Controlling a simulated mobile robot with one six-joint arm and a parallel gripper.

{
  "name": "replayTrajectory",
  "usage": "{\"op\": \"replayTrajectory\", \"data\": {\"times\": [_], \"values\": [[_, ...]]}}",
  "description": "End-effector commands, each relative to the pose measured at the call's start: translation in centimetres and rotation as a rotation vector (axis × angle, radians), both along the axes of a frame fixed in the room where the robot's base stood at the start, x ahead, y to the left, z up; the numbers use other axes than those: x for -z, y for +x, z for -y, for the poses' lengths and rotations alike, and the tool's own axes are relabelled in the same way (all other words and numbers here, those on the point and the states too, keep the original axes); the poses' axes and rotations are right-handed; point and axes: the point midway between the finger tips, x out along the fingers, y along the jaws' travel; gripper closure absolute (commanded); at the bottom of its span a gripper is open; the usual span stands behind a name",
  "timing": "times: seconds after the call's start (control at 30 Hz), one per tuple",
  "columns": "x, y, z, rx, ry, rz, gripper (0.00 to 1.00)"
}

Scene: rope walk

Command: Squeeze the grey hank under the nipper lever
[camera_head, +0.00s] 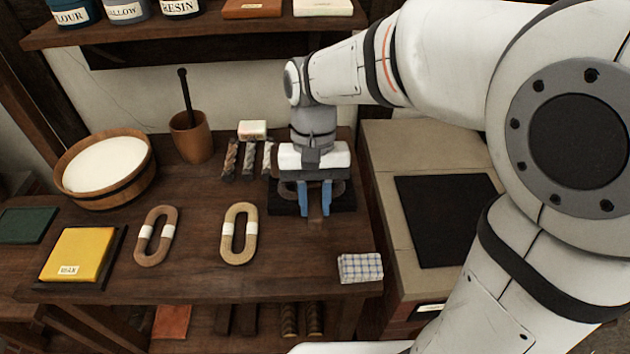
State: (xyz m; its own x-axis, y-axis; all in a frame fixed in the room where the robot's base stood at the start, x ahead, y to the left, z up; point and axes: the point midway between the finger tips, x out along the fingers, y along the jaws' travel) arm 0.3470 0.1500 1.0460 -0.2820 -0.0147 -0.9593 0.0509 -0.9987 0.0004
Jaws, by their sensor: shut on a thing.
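My gripper (315,207) points down at the back right of the bench, its two blue fingers a little apart. It is shut on a narrow brown piece that looks like the nipper lever, mostly hidden between the fingers. Below is the nipper's dark base (346,203). A grey rounded shape, which looks like the grey hank (341,188), shows on both sides behind the fingers, lying crosswise on the base. My gripper body hides its middle, so I cannot tell how firmly the lever presses on it.
A brown hank (146,246) and a tan hank (230,246) lie left on the bench. Behind are short rope pieces (230,160), a mortar (190,140) and a tub (75,195). A yellow block (75,252) and a checked cloth (360,268) lie near the front edge.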

Motion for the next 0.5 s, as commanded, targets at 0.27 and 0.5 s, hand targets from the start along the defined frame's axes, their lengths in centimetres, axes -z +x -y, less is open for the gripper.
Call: {"op": "replayTrajectory", "data": {"times": [0.27,0.5], "values": [[-6.6,2.3,-0.1,0.002,-0.007,-0.15,1.0],[-10.8,4.8,-0.2,0.001,-0.014,-0.281,1.0]]}}
